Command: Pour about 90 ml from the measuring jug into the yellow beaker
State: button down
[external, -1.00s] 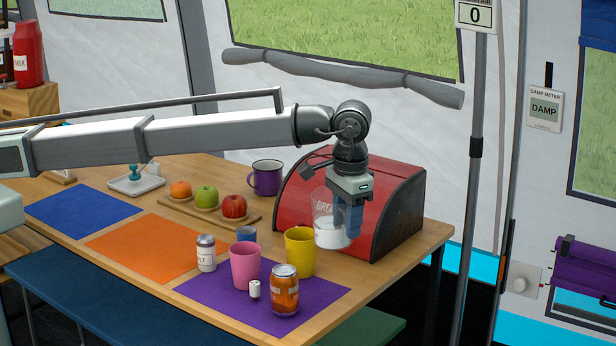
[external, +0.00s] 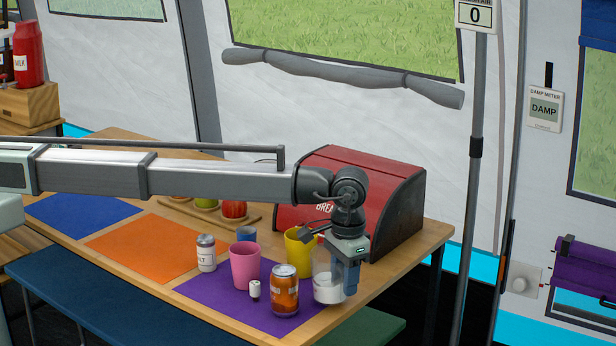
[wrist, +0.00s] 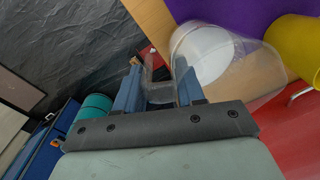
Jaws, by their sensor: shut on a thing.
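The clear measuring jug (external: 326,287) holds a white liquid and looks about upright. My gripper (external: 349,284) is shut on the jug's right side, above the table's right front edge. In the wrist view my gripper (wrist: 158,82) has the jug (wrist: 238,78) between and beside its fingers, with the white contents inside. My wrist hides part of the beaker's rim. The beaker also shows at the upper right of the wrist view (wrist: 296,45). Its inside is not visible.
A pink beaker (external: 245,266), a blue cup (external: 246,234), a white-labelled shaker (external: 206,254), a small white item (external: 255,289) and an orange jar (external: 285,291) stand left of the jug, around the purple mat (external: 220,298). A red bread bin (external: 370,175) stands behind.

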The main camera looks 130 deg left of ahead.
jog(key=shift+r, duration=0.1)
jog(key=s+a+r+t+h, duration=0.3)
jog(key=s+r+t, duration=0.4)
jog(key=r, duration=0.3)
jog(key=shift+s+a+t+h, duration=0.15)
jog(key=shift+a+t+h, duration=0.25)
jog(key=shift+t+h, duration=0.35)
jog(key=shift+s+a+r+t+h+p, duration=0.15)
jog(key=shift+s+r+t+h+p, duration=0.15)
jog(key=shift+r+t, duration=0.2)
jog(key=shift+s+a+f+t+h+p, duration=0.1)
jog(key=shift+s+a+t+h+p, duration=0.15)
jog(key=shift+t, duration=0.2)
jog(key=shift+s+f+t+h+p, duration=0.1)
jog(key=shift+s+t+p, duration=0.1)
jog(key=shift+t+p, duration=0.15)
dwell(1.3)
jog(key=shift+s+a+r+t+h+p, duration=0.2)
jog(key=shift+s+r+t+h+p, duration=0.15)
jog(key=shift+t, duration=0.1)
dwell(0.9)
